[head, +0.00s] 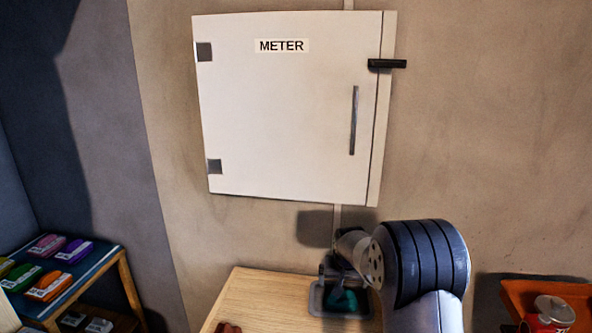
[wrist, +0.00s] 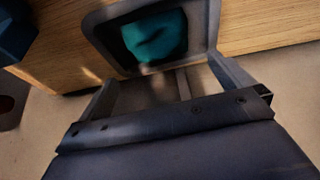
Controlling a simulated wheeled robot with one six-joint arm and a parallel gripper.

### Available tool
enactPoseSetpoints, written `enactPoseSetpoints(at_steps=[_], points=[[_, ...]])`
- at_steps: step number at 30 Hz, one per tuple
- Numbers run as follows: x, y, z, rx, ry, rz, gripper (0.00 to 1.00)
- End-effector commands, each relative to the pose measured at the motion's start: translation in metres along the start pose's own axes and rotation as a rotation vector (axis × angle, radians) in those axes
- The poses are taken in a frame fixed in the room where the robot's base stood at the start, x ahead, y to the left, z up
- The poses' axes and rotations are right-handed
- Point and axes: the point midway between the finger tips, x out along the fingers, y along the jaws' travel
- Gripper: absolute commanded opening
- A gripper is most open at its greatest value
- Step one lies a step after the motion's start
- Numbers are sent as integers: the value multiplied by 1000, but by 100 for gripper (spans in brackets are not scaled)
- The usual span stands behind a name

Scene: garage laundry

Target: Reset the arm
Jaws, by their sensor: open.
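My arm rises at the lower right of the head view and bends left, with my gripper (head: 338,268) at its end, partly hidden by the wrist. My gripper (wrist: 158,92) also shows in the wrist view, its two fingers spread apart and nothing between them. Beyond the fingers is a grey tray (wrist: 97,40) with a teal cloth-like thing (wrist: 155,36) in it. In the head view the tray (head: 316,298) sits on the wooden table, and the teal thing (head: 347,301) is partly behind my gripper. I cannot tell whether the fingers touch the tray.
A white meter cabinet (head: 285,110), door closed, hangs on the wall above. The wooden table (head: 262,298) is mostly bare left of the tray. A shelf (head: 103,262) with colourful packs stands at left. An orange-brown surface (head: 575,300) with a lidded pot (head: 550,312) is at right.

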Motion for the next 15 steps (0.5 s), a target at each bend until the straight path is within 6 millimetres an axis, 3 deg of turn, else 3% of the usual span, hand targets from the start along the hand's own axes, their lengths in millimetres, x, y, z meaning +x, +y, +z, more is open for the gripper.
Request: enactPoseSetpoints(at_steps=[6,15], points=[[37,0,0,0,-3,1,100],[70,0,0,0,-1,0,100]])
